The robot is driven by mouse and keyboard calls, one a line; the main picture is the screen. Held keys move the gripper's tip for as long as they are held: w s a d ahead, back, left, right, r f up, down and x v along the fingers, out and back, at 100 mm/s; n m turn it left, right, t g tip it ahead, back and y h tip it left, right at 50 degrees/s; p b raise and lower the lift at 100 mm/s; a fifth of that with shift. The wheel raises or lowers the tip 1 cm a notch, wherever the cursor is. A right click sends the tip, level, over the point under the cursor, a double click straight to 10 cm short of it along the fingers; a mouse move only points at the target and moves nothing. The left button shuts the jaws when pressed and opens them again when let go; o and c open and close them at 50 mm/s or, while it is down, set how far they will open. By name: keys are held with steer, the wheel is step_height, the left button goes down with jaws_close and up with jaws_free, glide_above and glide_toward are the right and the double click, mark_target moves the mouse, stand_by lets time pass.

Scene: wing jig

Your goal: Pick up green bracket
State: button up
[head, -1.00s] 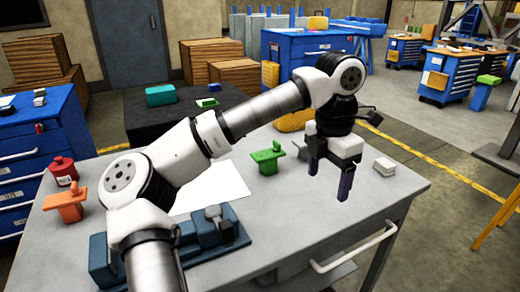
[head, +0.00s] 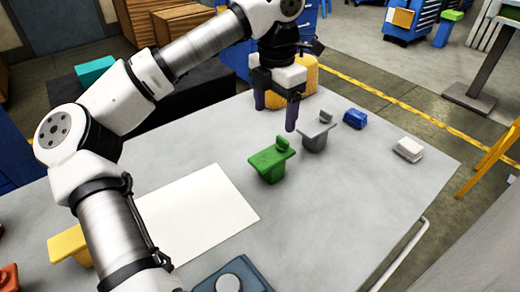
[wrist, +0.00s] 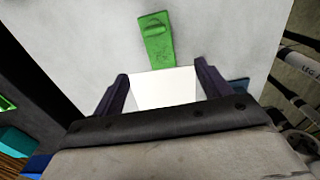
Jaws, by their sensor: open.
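The green bracket (head: 271,160) stands on the grey table (head: 330,205), right of the white sheet. It has a flat top plate with a small raised tab. My gripper (head: 276,116) is open and empty, above and behind the bracket, near the table's far edge. In the wrist view the green bracket (wrist: 158,38) lies beyond the fingertips, roughly centred and apart from them. My gripper (wrist: 162,75) shows both dark fingers spread, with nothing between them touching.
A grey bracket (head: 316,133) stands close right of the green one, near my right finger. A blue block (head: 355,118) and a white block (head: 408,149) lie farther right. A yellow bracket (head: 70,246) is at lower left. The table's front right is clear.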

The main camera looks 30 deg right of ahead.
mark_target(272, 155)
step_height(272, 155, down, 8)
steer(key=shift+f+p, duration=0.2)
steer(key=shift+p, duration=0.1)
steer(key=shift+w+f+p, duration=0.1)
steer(key=shift+f+p, duration=0.55)
steer(key=shift+f, duration=2)
steer(key=shift+c, duration=0.3)
steer(key=c, duration=1.2)
